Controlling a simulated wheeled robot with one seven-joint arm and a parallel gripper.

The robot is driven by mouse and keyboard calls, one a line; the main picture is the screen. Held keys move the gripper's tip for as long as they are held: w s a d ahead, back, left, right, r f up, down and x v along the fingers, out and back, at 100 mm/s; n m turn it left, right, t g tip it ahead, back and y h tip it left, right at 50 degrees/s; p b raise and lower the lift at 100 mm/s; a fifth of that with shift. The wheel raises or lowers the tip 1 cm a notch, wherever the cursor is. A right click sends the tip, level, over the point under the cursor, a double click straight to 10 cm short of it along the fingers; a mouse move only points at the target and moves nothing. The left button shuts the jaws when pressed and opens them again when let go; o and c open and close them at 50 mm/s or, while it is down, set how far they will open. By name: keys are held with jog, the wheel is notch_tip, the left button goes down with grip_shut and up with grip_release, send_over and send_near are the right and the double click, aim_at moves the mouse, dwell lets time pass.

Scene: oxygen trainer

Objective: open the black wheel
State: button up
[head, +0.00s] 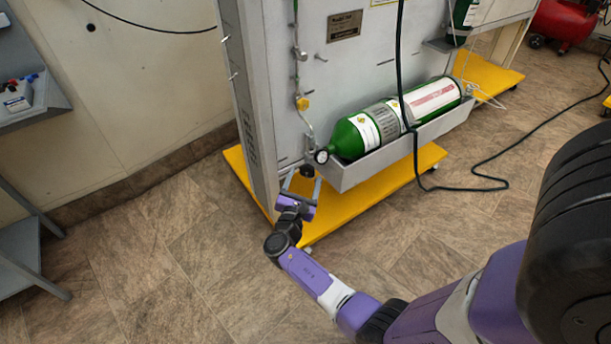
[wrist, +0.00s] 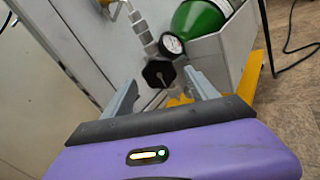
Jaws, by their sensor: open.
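The black wheel (wrist: 158,74) is a small dark knob on the metal fitting below the round pressure gauge (wrist: 172,44), at the end of the green cylinder. In the head view my gripper (head: 302,181) is right at the wheel.
The green cylinder (head: 347,140) lies in a grey tray (head: 380,158) fixed to the upright panel. A yellow wheeled base (head: 350,205) is underneath. A dark hose (head: 416,165) hangs down and runs across the floor. A shelf unit (head: 45,80) stands at left. The floor at left is free.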

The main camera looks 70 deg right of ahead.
jog(key=s+a+p, duration=0.1)
jog(key=a, duration=0.5)
jog(key=shift+f, duration=0.1)
dwell(0.5)
